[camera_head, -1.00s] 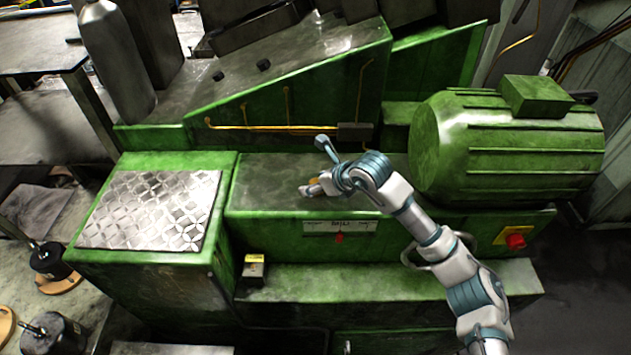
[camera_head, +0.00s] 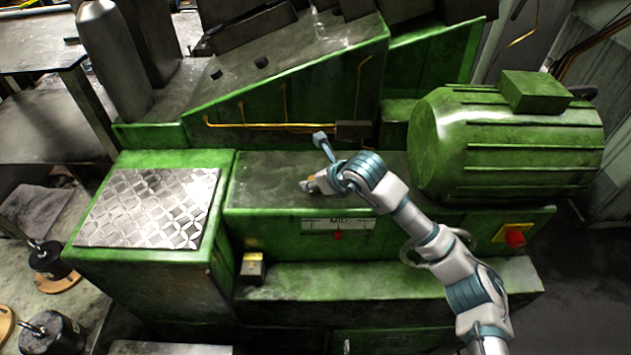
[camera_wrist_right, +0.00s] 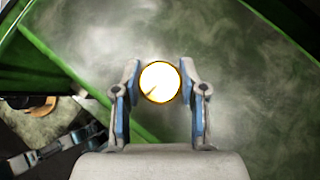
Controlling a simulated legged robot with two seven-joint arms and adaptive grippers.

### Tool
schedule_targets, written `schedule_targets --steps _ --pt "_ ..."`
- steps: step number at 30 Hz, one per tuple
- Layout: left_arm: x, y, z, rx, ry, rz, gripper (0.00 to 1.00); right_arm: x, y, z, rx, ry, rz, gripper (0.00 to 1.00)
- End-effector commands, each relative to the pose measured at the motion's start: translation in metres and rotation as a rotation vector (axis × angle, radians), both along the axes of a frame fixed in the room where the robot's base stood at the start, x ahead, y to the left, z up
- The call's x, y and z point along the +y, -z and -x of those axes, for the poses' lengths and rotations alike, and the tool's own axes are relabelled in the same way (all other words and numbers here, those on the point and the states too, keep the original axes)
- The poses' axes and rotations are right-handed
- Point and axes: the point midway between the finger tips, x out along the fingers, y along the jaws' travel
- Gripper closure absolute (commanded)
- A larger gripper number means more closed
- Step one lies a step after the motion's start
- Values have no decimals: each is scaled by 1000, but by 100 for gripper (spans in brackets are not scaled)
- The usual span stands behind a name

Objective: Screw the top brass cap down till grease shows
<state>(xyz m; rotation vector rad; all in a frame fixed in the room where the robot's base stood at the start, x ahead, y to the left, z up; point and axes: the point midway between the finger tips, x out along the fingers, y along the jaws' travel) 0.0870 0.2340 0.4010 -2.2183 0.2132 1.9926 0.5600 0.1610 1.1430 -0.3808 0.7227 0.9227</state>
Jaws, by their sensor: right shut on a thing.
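The brass cap (camera_wrist_right: 160,82) shows in the right wrist view as a round, brightly lit disc with a golden rim. My right gripper (camera_wrist_right: 159,88) has one finger on each side of it and is shut on it. In the head view my right gripper (camera_head: 309,186) is at the dark flat top of the green machine, and only a small brass-coloured bit shows at its fingers. The gripper and glare hide most detail of the cap, and I cannot make out grease. My left gripper is not in view.
A green ribbed motor (camera_head: 505,140) stands right of my arm. A thin brass pipe (camera_head: 270,127) runs along the sloped housing behind. A red button (camera_head: 515,238) is on the front right. A patterned metal plate (camera_head: 150,208) lies on the left block.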

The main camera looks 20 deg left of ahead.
Motion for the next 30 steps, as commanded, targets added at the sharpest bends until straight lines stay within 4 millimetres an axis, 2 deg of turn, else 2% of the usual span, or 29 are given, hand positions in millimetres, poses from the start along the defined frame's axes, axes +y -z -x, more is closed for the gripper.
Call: schedule_targets --steps 8,18,30 --pt "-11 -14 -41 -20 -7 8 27 1 2 0 -8 214 -1 93" --pt "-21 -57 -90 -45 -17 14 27 1 2 -1 -8 539 -1 93" --pt "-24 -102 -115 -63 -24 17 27 1 -1 0 -7 920 -2 93"
